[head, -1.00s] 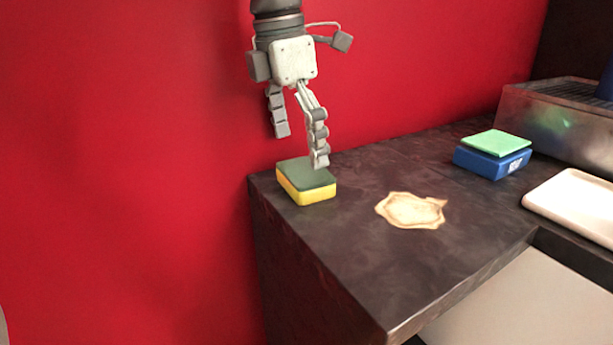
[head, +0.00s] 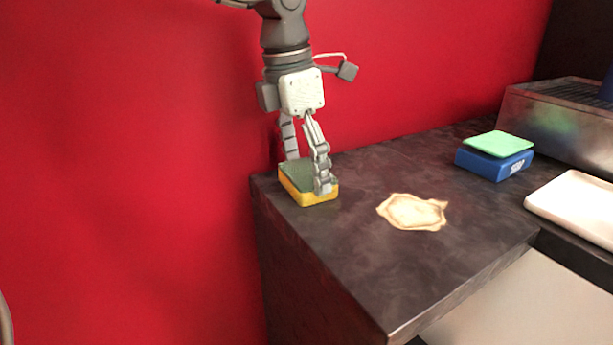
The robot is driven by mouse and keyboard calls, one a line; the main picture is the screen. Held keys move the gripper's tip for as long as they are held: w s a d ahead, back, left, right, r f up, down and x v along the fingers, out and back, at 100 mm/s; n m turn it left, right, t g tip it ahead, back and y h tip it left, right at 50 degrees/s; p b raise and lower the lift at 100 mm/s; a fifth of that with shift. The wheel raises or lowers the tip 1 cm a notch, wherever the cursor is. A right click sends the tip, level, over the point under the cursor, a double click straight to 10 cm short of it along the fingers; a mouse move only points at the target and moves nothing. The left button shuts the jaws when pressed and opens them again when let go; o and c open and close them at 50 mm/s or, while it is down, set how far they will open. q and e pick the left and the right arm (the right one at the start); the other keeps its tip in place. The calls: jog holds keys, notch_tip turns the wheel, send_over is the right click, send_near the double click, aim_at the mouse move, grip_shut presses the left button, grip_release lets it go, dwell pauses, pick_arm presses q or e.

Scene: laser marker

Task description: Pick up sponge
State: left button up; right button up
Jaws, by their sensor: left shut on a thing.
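The sponge (head: 302,196), yellow with a dark green top, lies at the far left corner of the dark countertop. My left gripper (head: 306,176) points down over it and is shut on it, with one finger at its right side and the other behind it, partly hidden. The sponge appears to rest on the counter. My right gripper is not in view.
A beige spill stain (head: 413,212) lies on the counter (head: 350,255) right of the sponge. A blue box (head: 492,165) with a light green block (head: 499,144) on top stands farther right. A white tray (head: 575,205) and a metal unit (head: 560,128) are at the right edge. A red wall is behind.

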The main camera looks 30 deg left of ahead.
aim_at(308, 171)
pick_arm(q)
jog(key=shift+r, duration=0.15)
jog(key=shift+r, duration=0.3)
jog(key=r, duration=0.3)
jog(key=shift+s+r+b, duration=0.25)
jog(key=shift+r+b, duration=0.05)
jog(key=s+a+r, duration=0.1)
jog(key=s+r, duration=0.2)
jog(key=s, duration=0.2)
jog(key=s+a+r+b, duration=0.1)
jog(key=s+r, duration=0.2)
jog(key=s, duration=0.2)
jog(key=shift+s+a+r, duration=0.25)
jog(key=shift+s+a, duration=0.15)
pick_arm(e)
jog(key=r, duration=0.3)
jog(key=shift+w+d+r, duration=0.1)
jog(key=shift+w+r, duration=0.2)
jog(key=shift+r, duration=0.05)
